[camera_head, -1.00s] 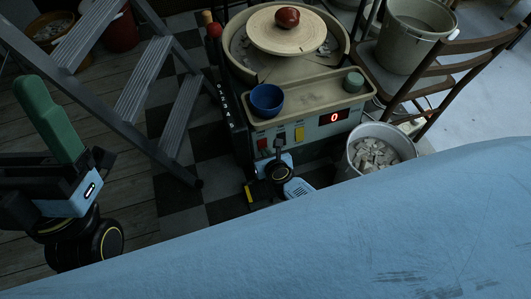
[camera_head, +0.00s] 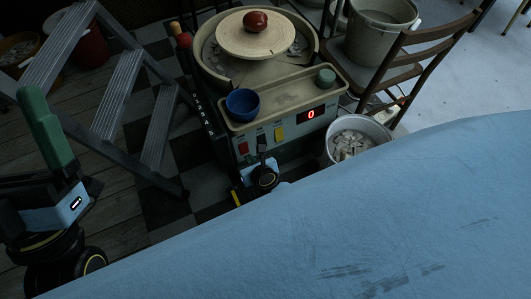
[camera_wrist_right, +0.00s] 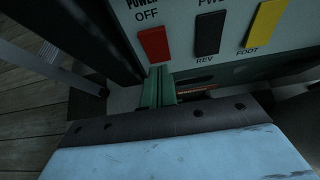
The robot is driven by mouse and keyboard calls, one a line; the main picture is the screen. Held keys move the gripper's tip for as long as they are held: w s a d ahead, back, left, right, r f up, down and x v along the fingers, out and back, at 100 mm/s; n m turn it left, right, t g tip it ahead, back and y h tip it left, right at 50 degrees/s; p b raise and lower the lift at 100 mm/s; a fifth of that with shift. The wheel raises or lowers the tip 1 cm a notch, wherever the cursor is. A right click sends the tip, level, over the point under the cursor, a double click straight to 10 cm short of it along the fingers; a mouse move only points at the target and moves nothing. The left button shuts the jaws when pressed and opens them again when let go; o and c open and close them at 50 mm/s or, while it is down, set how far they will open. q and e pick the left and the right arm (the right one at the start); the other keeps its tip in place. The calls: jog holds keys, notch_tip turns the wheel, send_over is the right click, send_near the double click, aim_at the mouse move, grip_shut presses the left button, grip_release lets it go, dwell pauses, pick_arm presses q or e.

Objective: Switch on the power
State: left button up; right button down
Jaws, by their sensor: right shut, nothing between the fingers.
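The pottery wheel (camera_head: 240,75) stands at the upper middle of the head view, with a red display reading 0 on its front panel. A red switch (camera_wrist_right: 153,44), under the words POWER and OFF, shows in the wrist view and on the panel in the head view (camera_head: 243,149). A black switch (camera_wrist_right: 208,33) and a yellow switch (camera_wrist_right: 265,24) sit to its right. My right gripper (camera_wrist_right: 158,86) is shut and empty, its green fingers just below the red switch; contact cannot be told. My left gripper (camera_head: 48,128) is at the far left, away from the wheel.
A stepladder (camera_head: 118,90) stands left. A bucket of pale pieces (camera_head: 358,141) and a chair (camera_head: 398,75) stand right.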

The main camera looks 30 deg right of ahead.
pick_arm(q)
jog(key=shift+w+d+f+g+y+p, duration=0.2)
jog(key=shift+w+f+g+p, duration=0.3)
jog(key=shift+g, duration=0.35)
jog(key=shift+w+d+f+g+y+p, duration=0.25)
jog(key=shift+w+g+p, duration=0.3)
jog(key=shift+g, duration=0.35)
jog(key=shift+w+d+f+g+y+p, duration=0.15)
jog(key=shift+w+f+g+p, duration=0.35)
jog(key=shift+g, duration=0.35)
pick_arm(e)
jog(key=s+r, duration=0.4)
jog(key=s, duration=0.7)
jog(key=shift+s, duration=0.2)
